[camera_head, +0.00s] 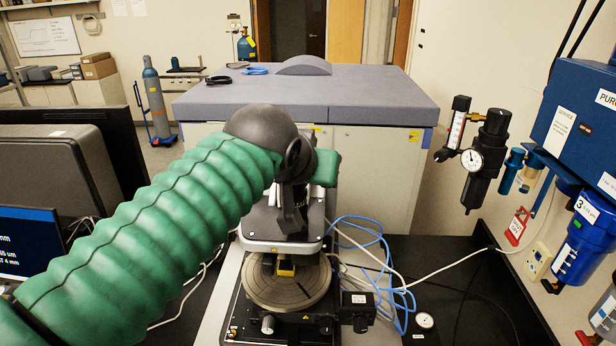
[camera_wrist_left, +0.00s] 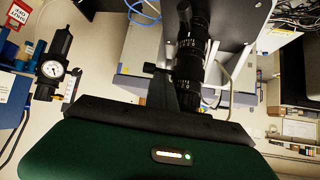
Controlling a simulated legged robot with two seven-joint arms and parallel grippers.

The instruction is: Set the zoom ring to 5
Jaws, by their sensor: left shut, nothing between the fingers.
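The zoom ring is part of a black ribbed lens barrel on the instrument; in the left wrist view the barrel (camera_wrist_left: 190,62) stands just past my left gripper, with small white marks near its lower end. Which band is the zoom ring, and its setting, I cannot read. My left gripper (camera_wrist_left: 183,104) is shut and empty, its tips close to the barrel's lower end; I cannot tell whether they touch it. In the head view my green-sleeved left arm reaches over the profiler (camera_head: 283,246) and hides most of the barrel. My right gripper is in neither view.
A round stage (camera_head: 262,292) sits below the profiler head. Blue cables (camera_head: 375,255) lie to its right. A pressure gauge (camera_head: 471,160) and a blue filter (camera_head: 583,245) hang on the right wall. Monitors (camera_head: 50,180) stand at left; a grey-topped enclosure (camera_head: 370,95) is behind.

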